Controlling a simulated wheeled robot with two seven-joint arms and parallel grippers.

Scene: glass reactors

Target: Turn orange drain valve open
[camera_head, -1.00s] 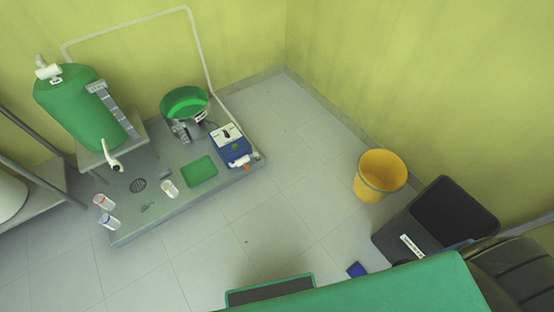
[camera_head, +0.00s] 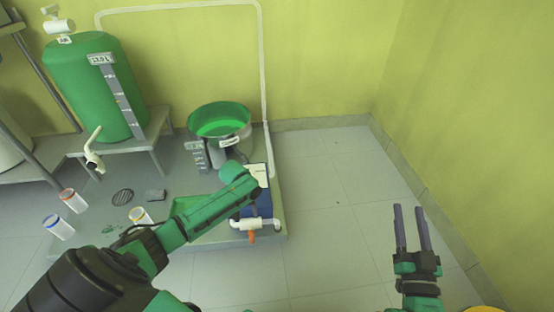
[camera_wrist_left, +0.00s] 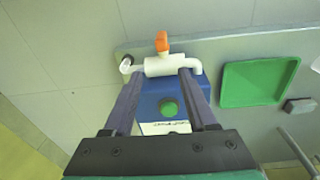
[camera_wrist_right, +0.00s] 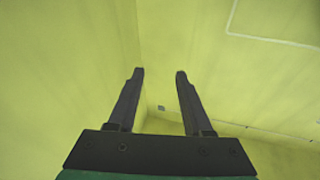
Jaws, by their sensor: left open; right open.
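The orange drain valve (camera_head: 252,237) hangs below a white pipe (camera_head: 262,224) at the front of a blue box (camera_head: 261,205). In the left wrist view the orange handle (camera_wrist_left: 162,42) sits just beyond the fingertips, on top of the white pipe (camera_wrist_left: 165,65) as pictured. My left gripper (camera_wrist_left: 161,72) is open and empty over the blue box, its fingers on either side of the line to the valve. In the head view its arm hides part of the box.
The grey platform holds a green tray (camera_wrist_left: 258,82), a green basin (camera_head: 219,120), and several small lidded containers. A green tank (camera_head: 95,85) stands at the left. A yellow wall and white pipe lie behind. The floor between the platform and my right gripper is clear.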

